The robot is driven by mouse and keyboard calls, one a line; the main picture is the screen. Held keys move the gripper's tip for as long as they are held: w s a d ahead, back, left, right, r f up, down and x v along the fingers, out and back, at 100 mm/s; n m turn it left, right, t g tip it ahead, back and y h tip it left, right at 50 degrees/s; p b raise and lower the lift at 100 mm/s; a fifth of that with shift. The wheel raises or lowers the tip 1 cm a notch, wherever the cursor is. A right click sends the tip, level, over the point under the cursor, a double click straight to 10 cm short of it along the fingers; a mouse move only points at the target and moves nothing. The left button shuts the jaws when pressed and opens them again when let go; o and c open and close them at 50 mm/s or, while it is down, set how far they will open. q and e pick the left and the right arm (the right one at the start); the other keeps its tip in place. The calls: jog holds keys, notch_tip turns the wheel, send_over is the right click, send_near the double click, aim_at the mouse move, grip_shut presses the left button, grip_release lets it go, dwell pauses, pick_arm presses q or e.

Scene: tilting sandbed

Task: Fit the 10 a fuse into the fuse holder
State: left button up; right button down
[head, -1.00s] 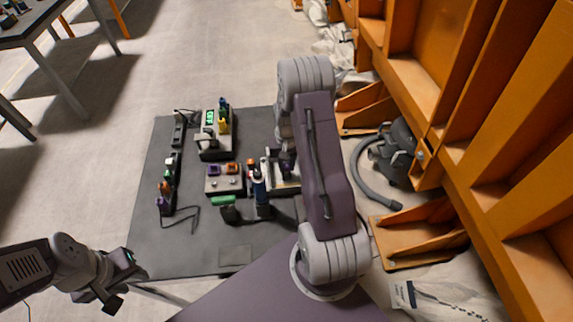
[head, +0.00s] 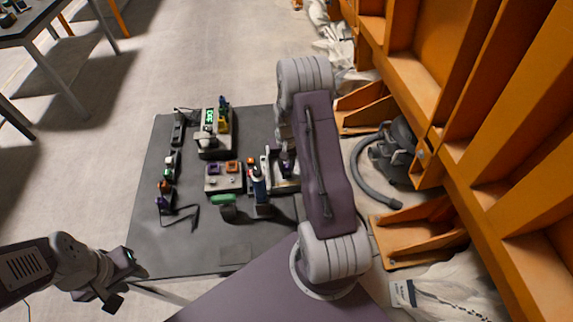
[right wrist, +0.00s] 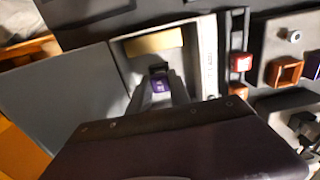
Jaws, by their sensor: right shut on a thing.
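My right gripper (right wrist: 160,93) is shut on a small purple piece (right wrist: 159,84) in the right wrist view. A marking on its face is too small to read. I cannot tell whether the piece touches the holder. In the head view this holder (head: 267,163) is partly hidden by my right arm. My left gripper (head: 122,281) is open and empty at lower left, off the mat's edge.
Beside the holder are a red piece (right wrist: 241,62) and a block with an orange open socket (right wrist: 284,72) and a purple one (head: 212,170). A device with a green display (head: 209,116) stands behind. The dark mat's (head: 180,245) front is mostly clear. Orange steelwork (head: 480,130) stands right.

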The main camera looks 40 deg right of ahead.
jog(key=shift+f+b, duration=0.45)
jog(key=shift+f, duration=0.4)
jog(key=c, duration=0.6)
grip_release()
jog(key=shift+c, duration=0.2)
notch_tip(320, 180, up, 8)
jog(key=p, duration=0.7)
jog(key=shift+r, duration=0.1)
